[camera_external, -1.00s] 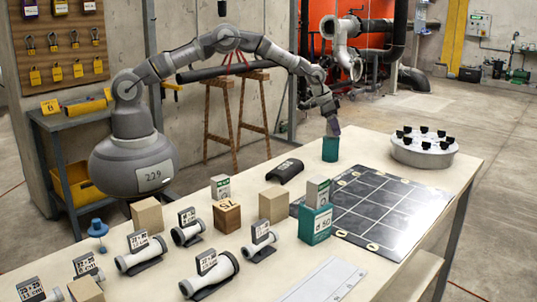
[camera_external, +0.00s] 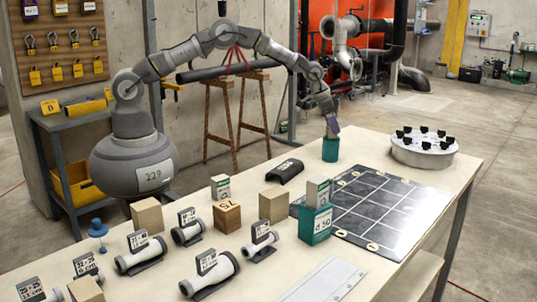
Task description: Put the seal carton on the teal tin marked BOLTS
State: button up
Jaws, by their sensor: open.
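My gripper (camera_external: 333,128) points down just above the teal tin (camera_external: 330,150) at the far edge of the table. The jaws are open. A small purple-grey shape shows at the fingertips, touching or just above the tin's top; I cannot tell whether it is part of the gripper or a carton. No BOLTS lettering is readable on this tin. I cannot read which is the seal carton.
A dark gridded panel (camera_external: 385,212) lies right of the teal box. A round grey tray with black knobs (camera_external: 424,158) stands at the back right. A black curved piece (camera_external: 286,171), wooden blocks (camera_external: 227,214) and several labelled pipe pieces (camera_external: 140,252) fill the left and front.

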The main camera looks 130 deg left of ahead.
jog(key=p+v, duration=0.2)
jog(key=v, duration=0.8)
jog(key=w+d+r+m+t, duration=0.2)
jog(key=w+d+r, duration=0.3)
jog(key=d+r, duration=0.45)
jog(key=w+d+r+m+t+y, duration=0.15)
jog(key=w+d+r, duration=0.25)
jog(key=d+r, duration=0.55)
jog(key=w+d+r+m+t, duration=0.15)
jog(key=w+d+r, duration=0.45)
jog(key=r, duration=0.6)
jog(key=s+d+r+m+t+h, duration=0.15)
jog(key=s+d+r+t, duration=0.25)
jog(key=d+r, duration=1)
jog(key=s+d+r+m+t+h, duration=0.2)
jog(key=s+d+r+t+h, duration=0.1)
jog(key=s+d+r, duration=0.8)
jog(key=s+d, duration=0.1)
jog(key=d, duration=0.2)
jog(key=shift+r, duration=0.25)
